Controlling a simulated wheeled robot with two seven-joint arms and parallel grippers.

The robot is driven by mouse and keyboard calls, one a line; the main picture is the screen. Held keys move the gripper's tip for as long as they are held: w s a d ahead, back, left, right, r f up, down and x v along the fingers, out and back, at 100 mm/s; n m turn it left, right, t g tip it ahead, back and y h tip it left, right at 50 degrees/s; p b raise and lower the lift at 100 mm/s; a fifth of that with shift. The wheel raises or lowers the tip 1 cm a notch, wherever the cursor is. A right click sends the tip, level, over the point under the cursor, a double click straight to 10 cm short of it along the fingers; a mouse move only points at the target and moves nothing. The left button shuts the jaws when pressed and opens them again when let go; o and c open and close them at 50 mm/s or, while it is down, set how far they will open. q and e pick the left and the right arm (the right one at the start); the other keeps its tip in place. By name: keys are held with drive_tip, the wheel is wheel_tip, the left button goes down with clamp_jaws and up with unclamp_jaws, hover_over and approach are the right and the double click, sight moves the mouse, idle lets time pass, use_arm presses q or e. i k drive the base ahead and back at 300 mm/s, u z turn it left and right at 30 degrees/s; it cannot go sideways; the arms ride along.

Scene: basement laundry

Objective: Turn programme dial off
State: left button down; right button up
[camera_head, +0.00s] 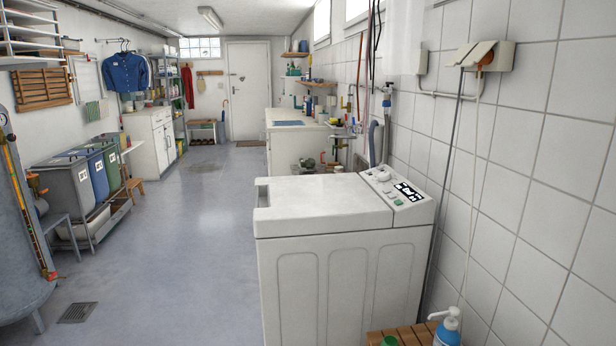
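A white top-loading washing machine (340,270) stands in the right half of the view against the tiled wall. Its lid (318,198) is closed. A sloped control panel (405,198) runs along the wall side of its top, with a dark display and small buttons. A round, pale programme dial (380,175) appears at the far end of the panel; its pointer setting is too small to read. Neither of my grippers is in view.
A wooden slatted stand (408,333) with a blue-and-white pump bottle (447,328) is at the bottom right. Hoses and cords hang along the tiled wall. Sorting bins (72,190) and a grey tank (20,230) stand left. The middle floor (170,250) is clear.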

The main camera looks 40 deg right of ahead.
sight(383, 176)
drive_tip(key=u, duration=0.1)
drive_tip(key=i, duration=1.75)
drive_tip(key=z, duration=0.25)
drive_tip(key=i, duration=2.8)
drive_tip(key=z, duration=1.6)
drive_tip(key=i, duration=1.25)
drive_tip(key=z, duration=1.4)
